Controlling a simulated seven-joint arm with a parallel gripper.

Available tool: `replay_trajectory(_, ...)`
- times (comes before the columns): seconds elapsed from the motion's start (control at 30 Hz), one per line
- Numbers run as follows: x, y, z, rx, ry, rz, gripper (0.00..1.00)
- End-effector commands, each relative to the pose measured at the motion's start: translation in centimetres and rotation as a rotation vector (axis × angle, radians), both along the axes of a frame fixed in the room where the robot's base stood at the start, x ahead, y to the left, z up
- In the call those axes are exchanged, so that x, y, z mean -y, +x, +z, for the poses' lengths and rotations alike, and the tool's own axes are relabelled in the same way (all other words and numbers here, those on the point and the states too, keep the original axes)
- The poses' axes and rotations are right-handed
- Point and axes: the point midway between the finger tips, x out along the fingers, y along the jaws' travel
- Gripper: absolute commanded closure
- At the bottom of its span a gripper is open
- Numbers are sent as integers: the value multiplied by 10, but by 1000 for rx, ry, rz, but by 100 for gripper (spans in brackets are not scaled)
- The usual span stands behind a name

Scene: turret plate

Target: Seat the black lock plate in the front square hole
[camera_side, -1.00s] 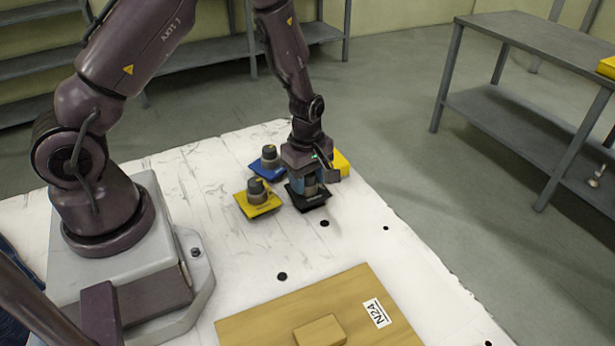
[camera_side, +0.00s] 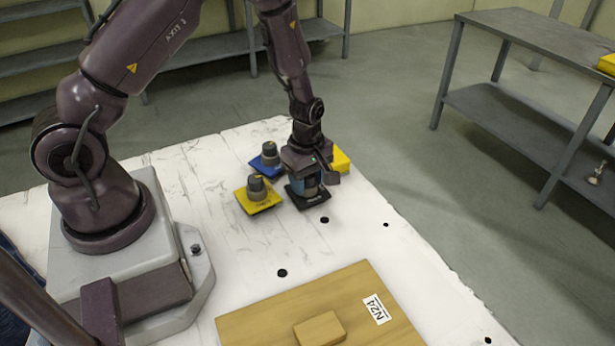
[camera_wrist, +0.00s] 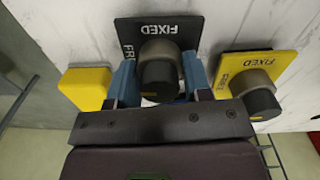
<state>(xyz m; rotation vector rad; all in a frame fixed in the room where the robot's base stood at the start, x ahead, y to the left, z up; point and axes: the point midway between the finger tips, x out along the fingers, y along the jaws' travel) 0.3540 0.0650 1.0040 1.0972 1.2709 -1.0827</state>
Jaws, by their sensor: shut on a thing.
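The black lock plate (camera_side: 309,201) lies on the white table in the side view, beneath my gripper (camera_side: 306,188). In the wrist view the plate (camera_wrist: 190,38) shows the word FIXED and a partly hidden second word. Its round grey-and-black knob (camera_wrist: 160,75) stands between the blue fingers of my gripper (camera_wrist: 158,92), which is shut on it. I cannot tell any gap between plate and table. No square hole shows clearly in either view.
A yellow plate with a knob (camera_side: 260,201) lies close left of the black one, and a blue plate with a knob (camera_side: 268,164) behind it. A yellow block (camera_side: 341,160) is close at the right. A wooden board (camera_side: 255,325) with a small block (camera_side: 320,329) lies in front. Between is clear table.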

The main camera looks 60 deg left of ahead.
Motion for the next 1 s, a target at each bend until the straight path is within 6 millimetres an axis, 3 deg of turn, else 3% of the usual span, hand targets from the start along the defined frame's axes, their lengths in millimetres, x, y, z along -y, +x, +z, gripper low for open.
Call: replay_trajectory(1.0, 0, 0, -8, 1, 0, 0, 87)
